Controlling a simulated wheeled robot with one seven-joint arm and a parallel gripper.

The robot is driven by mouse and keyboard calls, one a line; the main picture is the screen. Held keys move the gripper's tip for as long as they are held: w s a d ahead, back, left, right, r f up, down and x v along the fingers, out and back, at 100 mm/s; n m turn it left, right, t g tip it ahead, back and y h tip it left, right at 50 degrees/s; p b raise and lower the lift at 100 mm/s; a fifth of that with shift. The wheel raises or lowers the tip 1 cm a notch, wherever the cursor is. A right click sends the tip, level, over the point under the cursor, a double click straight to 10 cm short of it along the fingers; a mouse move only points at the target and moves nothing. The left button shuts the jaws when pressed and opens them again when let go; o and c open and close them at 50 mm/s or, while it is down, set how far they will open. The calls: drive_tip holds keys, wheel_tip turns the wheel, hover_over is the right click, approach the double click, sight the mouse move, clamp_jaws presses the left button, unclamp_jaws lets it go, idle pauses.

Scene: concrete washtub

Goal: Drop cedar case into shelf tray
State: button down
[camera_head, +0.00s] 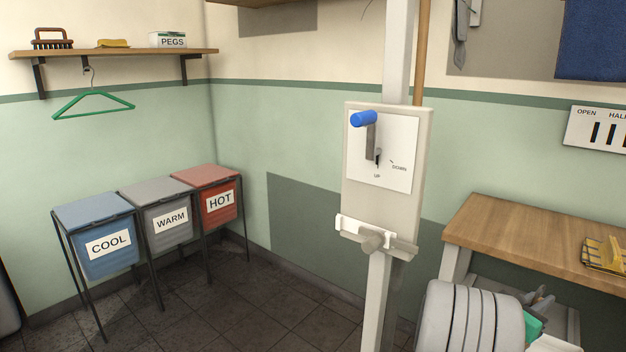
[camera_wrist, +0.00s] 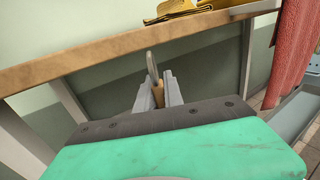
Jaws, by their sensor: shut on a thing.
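My gripper (camera_wrist: 158,88) is below the edge of a wooden bench in the wrist view, with its grey fingers pointing away from the camera. A narrow tan-brown piece (camera_wrist: 158,95) shows between the fingers, and they are shut on it. It looks like the cedar case, but most of it is hidden by the fingers. In the head view, my gripper (camera_head: 541,300) is at the lower right, in front of the bench, partly hidden by my arm; the held piece cannot be made out there. I cannot clearly identify the shelf tray in either view.
The wooden bench (camera_head: 545,235) carries a yellow item (camera_head: 604,255). A pale panel with a blue-handled lever (camera_head: 363,118) stands at centre. COOL (camera_head: 108,243), WARM (camera_head: 171,219) and HOT (camera_head: 219,203) bins stand left, under a wall shelf (camera_head: 120,55). Red ribbed cloth (camera_wrist: 292,55) hangs at right.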

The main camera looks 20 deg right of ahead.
drive_tip(key=shift+f+b, duration=0.45)
drive_tip(key=shift+f, duration=0.35)
drive_tip(key=shift+r, duration=0.1)
drive_tip(key=c, duration=1.4)
unclamp_jaws()
drive_tip(key=shift+o, duration=0.2)
drive_tip(key=a+p, duration=0.2)
drive_tip(key=a, duration=0.6)
